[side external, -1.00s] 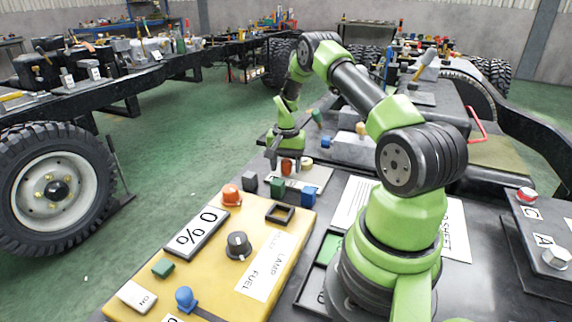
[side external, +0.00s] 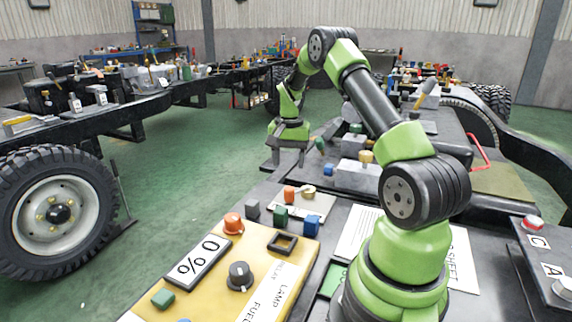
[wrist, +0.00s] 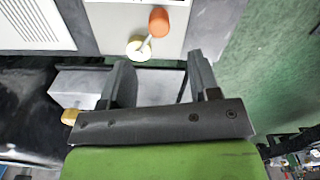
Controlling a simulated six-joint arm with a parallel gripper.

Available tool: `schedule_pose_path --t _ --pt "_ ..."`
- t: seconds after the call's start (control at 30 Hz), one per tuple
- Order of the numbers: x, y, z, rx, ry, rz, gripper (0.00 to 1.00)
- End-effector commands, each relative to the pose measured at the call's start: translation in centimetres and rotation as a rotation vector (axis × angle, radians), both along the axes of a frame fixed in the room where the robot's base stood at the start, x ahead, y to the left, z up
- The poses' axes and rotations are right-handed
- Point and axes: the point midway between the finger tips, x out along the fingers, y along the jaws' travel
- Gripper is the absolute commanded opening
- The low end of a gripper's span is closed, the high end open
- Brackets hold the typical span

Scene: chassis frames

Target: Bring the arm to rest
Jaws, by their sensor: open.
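The wrist view shows the orange piece (wrist: 158,22) joined to the cream piece (wrist: 138,48) by a thin rod, ahead of the fingers.
A yellow panel (side external: 215,265) with an orange knob (side external: 233,223) and a black dial (side external: 240,275) lies in front. Green (side external: 281,215) and blue (side external: 312,225) blocks stand by the plate. A grey block (side external: 357,178) stands right of my gripper. Green floor is open at left.

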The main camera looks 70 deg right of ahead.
Motion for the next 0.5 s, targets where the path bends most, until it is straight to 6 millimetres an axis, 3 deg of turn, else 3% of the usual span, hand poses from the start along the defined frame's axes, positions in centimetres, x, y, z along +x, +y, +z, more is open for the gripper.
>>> schedule_pose_path --t 0.17,0.27,0.37,0.5 --pt "0.1 0.2 0.3 -0.002 -0.004 0.006 0.56" --pt "0.7 1.2 1.9 -0.014 -0.025 0.038 0.56" --pt "1.6 3.6 5.0 -0.034 -0.068 0.105 0.56" --pt "2.0 8.5 10.2 -0.068 -0.150 0.236 0.56"
